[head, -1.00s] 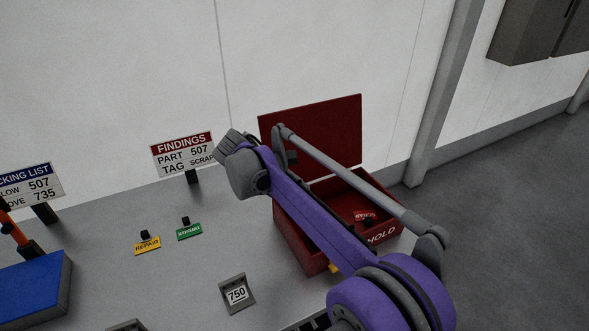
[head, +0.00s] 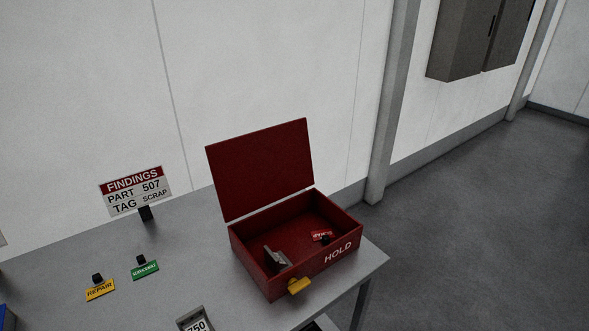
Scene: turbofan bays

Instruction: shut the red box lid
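The red box (head: 297,240) marked HOLD stands near the right end of the grey table in the head view. Its red lid (head: 262,168) is open and stands up at the back, tilted slightly away. Inside the box lie a red tag (head: 321,236) with a dark knob and a grey metal part (head: 277,257). A yellow piece (head: 299,286) is at the front of the box, like a latch or handle. Neither of my grippers shows in the head view.
A FINDINGS sign (head: 136,190) stands at the back of the table (head: 200,268). A yellow REPAIR tag (head: 100,290) and a green tag (head: 145,269) lie left of the box. A grey 750 holder (head: 195,320) is at the front. A wall cabinet (head: 480,40) hangs at right.

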